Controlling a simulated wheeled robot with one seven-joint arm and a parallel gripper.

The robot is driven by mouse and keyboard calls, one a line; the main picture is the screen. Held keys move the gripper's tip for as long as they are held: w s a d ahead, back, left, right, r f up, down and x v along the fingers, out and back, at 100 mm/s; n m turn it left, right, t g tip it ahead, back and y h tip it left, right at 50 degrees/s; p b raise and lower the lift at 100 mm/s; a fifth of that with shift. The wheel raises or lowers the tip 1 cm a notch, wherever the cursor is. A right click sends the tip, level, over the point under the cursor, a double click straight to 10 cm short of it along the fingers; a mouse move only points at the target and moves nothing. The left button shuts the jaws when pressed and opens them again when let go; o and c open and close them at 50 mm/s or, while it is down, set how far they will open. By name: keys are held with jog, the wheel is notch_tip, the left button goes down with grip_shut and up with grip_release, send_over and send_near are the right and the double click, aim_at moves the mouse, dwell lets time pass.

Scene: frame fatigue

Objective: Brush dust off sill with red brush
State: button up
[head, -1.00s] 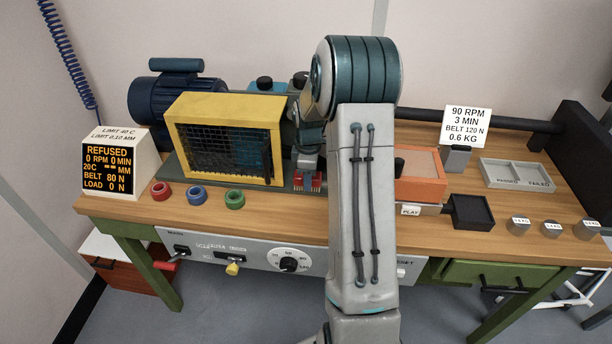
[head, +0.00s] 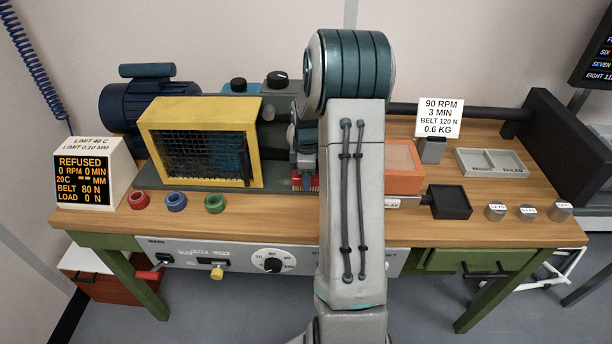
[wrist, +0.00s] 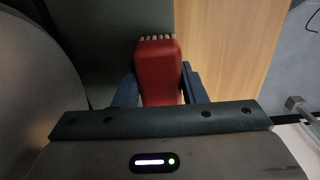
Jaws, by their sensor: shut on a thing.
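The red brush (wrist: 158,75) is in my gripper (wrist: 158,88), with one finger on each side of its body in the wrist view. Its pale bristles show at the far end, over a dark grey-green surface beside the wooden bench top. In the head view the red brush (head: 311,181) shows low at the right end of the grey-green machine base (head: 275,181), partly behind my arm. My gripper (head: 304,170) is just above it. I cannot tell whether the bristles touch the surface. The sill and its dust cannot be made out.
A yellow mesh guard (head: 200,103) stands left of my gripper. An orange box (head: 405,170) is close on the right, partly hidden by my arm. Red, blue and green rings (head: 215,204) lie along the front of the bench (head: 270,215). A black tray (head: 450,202) stands further right.

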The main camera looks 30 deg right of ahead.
jog(key=shift+w+a, duration=0.65)
jog(key=shift+a, duration=0.3)
jog(key=shift+w+a, duration=0.6)
jog(key=shift+a, duration=0.3)
jog(key=shift+w+a, duration=0.65)
jog(key=shift+a, duration=0.3)
notch_tip(320, 180, up, 7)
jog(key=p, duration=0.4)
jog(key=shift+p, duration=0.3)
jog(key=shift+d, duration=0.1)
